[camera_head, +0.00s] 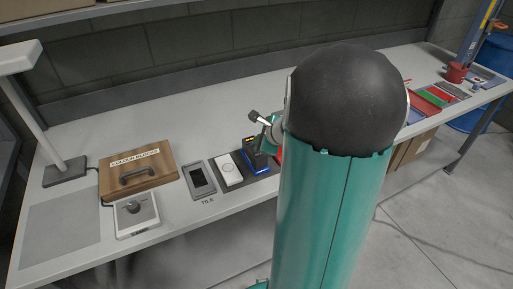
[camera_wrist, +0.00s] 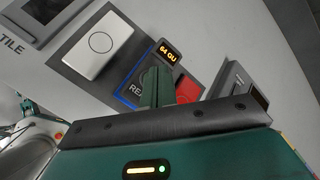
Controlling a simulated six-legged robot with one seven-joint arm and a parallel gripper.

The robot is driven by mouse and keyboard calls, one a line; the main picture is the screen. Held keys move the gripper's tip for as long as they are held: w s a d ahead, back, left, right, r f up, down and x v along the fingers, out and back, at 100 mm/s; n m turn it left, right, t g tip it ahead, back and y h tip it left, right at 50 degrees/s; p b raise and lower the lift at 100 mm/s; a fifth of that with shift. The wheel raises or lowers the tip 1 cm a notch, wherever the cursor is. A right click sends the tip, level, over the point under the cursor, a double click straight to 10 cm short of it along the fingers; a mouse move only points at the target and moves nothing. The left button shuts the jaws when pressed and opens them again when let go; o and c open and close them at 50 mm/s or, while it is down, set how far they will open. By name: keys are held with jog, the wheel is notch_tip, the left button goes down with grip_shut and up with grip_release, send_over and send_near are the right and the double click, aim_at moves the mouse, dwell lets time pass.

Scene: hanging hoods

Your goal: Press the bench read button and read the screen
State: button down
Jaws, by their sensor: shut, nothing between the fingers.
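The bench meter (camera_head: 256,160) is a dark, blue-edged device on the bench, partly behind my arm in the head view. Its small screen (camera_wrist: 170,51) shows "64 GU" in lit orange characters in the wrist view. Beside the screen is a dark panel with white lettering, of which "REA" (camera_wrist: 136,89) shows. My gripper (camera_wrist: 156,88) is shut and empty, with its green fingers over this panel. They hide the rest of the lettering and any button there. I cannot tell whether the fingertips touch it.
A wooden "COLOUR BLOCKS" box (camera_head: 138,171) and a lamp (camera_head: 62,170) stand left. The bench behind is clear.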

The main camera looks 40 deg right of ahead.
jog(key=shift+f, duration=0.15)
jog(key=shift+f, duration=0.3)
jog(key=shift+f, duration=0.4)
dwell(0.8)
jog(key=shift+r, duration=0.85)
jog(key=shift+r, duration=2.5)
